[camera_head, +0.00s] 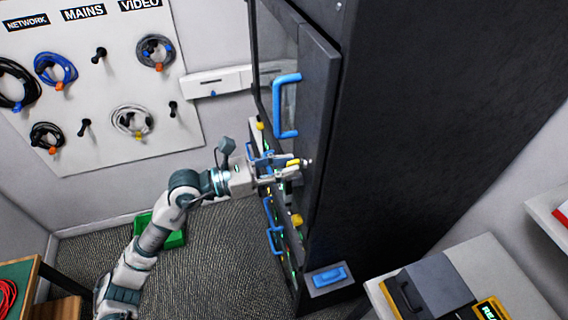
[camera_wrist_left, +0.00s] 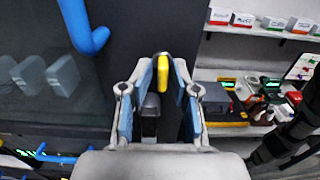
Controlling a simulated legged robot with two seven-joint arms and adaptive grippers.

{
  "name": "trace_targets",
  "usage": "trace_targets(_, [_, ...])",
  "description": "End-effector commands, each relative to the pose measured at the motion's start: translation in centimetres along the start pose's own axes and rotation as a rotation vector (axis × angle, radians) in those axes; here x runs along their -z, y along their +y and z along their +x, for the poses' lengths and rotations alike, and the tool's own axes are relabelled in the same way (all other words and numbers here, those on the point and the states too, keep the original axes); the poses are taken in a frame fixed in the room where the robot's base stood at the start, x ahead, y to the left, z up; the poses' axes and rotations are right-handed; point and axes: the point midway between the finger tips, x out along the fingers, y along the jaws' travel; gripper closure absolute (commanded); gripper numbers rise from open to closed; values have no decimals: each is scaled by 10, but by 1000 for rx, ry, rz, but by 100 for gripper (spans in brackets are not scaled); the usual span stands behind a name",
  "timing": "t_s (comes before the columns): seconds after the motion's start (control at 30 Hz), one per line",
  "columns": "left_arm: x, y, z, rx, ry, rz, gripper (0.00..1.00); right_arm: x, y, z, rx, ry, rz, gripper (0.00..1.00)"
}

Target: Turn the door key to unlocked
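The door key has a yellow head (camera_head: 293,162) and sits at the edge of the dark cabinet door (camera_head: 318,100). In the left wrist view the yellow key (camera_wrist_left: 162,72) stands upright, in line with the space between my fingertips. My left gripper (camera_head: 284,168) is at the key, with its blue-padded fingers apart. In the left wrist view the gripper (camera_wrist_left: 164,78) has one finger on each side of the key, with narrow dark gaps; contact cannot be made out. The lock face is mostly hidden. My right gripper is out of view.
A blue door handle (camera_head: 286,105) sticks out above the gripper. Coiled cables hang on a wall board (camera_head: 100,85) at the left. A green bin (camera_head: 172,238) stands on the carpet. A side table (camera_head: 460,262) is at the lower right. Shelves (camera_wrist_left: 240,75) show right of the key.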

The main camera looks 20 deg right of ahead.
Motion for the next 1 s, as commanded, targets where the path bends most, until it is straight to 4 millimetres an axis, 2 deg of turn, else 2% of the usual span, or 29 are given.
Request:
trace_targets(0.03, [0,0,2,1,2,0,92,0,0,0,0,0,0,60])
trace_targets(0.07, [0,0,4,1,3,1,99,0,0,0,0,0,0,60])
trace_targets(0.1, [0,0,5,1,4,1,100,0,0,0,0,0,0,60])
trace_targets(0.67, [2,1,5,1,5,2,100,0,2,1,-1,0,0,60])
trace_targets(0.87, [4,1,4,1,5,44,100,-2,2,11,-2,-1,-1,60])
trace_targets(1.0, [6,1,4,1,5,114,100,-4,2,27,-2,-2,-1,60])
